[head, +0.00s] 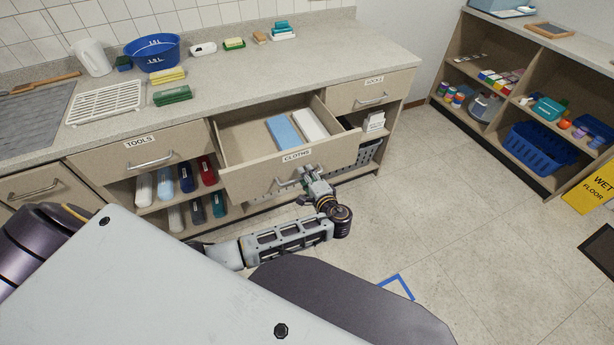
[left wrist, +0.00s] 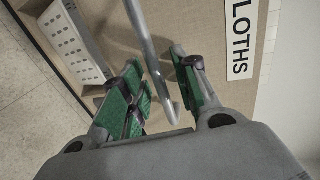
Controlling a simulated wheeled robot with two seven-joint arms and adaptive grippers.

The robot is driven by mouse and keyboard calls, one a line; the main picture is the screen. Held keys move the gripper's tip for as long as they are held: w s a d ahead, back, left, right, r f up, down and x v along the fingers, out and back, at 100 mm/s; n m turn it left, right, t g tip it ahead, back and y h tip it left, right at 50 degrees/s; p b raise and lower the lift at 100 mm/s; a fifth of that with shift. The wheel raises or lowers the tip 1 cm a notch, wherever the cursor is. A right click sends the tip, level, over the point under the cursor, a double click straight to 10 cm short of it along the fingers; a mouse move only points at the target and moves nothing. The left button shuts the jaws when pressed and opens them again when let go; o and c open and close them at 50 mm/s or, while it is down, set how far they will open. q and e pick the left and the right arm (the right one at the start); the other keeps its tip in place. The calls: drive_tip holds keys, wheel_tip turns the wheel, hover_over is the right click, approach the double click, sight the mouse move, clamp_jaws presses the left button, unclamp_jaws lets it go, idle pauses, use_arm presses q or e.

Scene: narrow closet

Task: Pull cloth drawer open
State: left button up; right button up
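The drawer labelled CLOTHS (head: 250,181) is pulled out from the counter. A blue cloth (head: 283,131) and a white cloth (head: 309,124) lie inside it. Its metal bar handle (head: 285,185) is on the front panel, partly hidden by my left gripper (head: 312,178). In the left wrist view, the handle (left wrist: 150,50) runs between the green-padded fingers of my left gripper (left wrist: 165,88). The fingers are apart, with gaps visible beside the bar. The CLOTHS label (left wrist: 240,40) is at the upper right there. My right gripper is not in view.
The TOOLS drawer (head: 180,152) at left and another labelled drawer (head: 375,92) at right are shut. Bottles (head: 186,178) stand on shelves below. A blue basin (head: 152,52) is on the counter. A yellow wet-floor sign (head: 594,188) stands at right. Floor between the units is clear.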

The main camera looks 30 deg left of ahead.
use_arm(q)
drive_tip(key=shift+s+d, duration=0.1)
drive_tip(key=shift+d, duration=0.05)
drive_tip(key=v, duration=0.7)
idle(0.4)
idle(0.5)
